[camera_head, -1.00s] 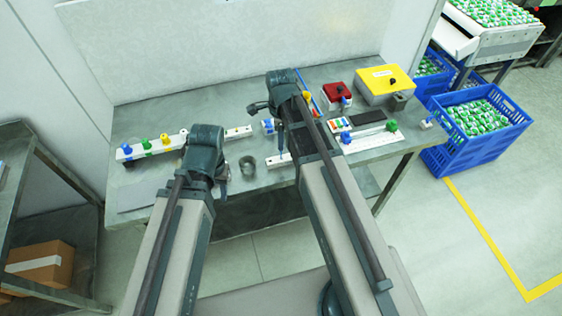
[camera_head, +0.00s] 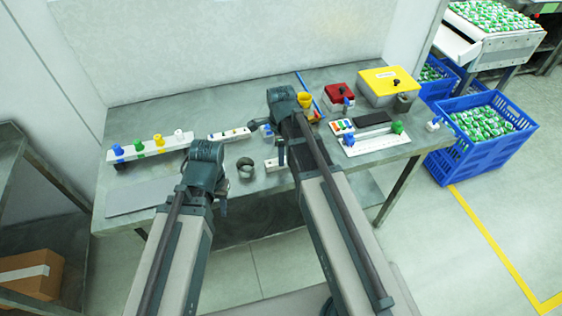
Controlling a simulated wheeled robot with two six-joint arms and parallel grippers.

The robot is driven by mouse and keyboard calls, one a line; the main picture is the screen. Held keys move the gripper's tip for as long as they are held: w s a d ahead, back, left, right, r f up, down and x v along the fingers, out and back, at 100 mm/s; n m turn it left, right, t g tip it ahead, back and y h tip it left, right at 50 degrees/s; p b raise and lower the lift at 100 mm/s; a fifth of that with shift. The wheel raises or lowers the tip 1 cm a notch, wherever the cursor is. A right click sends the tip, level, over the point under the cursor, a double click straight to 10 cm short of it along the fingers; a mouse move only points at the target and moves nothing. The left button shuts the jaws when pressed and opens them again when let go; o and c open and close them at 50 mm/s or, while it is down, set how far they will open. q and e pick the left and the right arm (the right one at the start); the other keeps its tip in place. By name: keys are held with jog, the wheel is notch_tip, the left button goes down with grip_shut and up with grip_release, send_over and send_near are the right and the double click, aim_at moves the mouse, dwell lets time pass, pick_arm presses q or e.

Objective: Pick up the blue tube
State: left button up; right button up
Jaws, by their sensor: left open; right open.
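A thin blue rod (camera_head: 307,87) leans at the back of the table, partly hidden behind my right arm; I cannot tell if it is the blue tube. A blue-capped piece (camera_head: 118,150) stands at the left end of a white rack (camera_head: 150,149), beside green, yellow and white ones. My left gripper (camera_head: 221,203) is open over the table's front edge, right of the rack and apart from it. My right gripper (camera_head: 281,153) is open over the middle of the table, in front of the rod. Its fingers are small and partly hidden by the arm. Neither gripper visibly holds anything.
A red box (camera_head: 338,95) and a yellow-lidded box (camera_head: 388,85) stand at the back right of the table (camera_head: 240,95). A white tray with a green-ended bar (camera_head: 375,137) lies in front. A dark ring (camera_head: 245,168) stands between the arms. Blue crates (camera_head: 475,140) stand right of the table.

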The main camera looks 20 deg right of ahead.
jog(key=shift+r, duration=0.1)
grip_shut()
dwell(0.4)
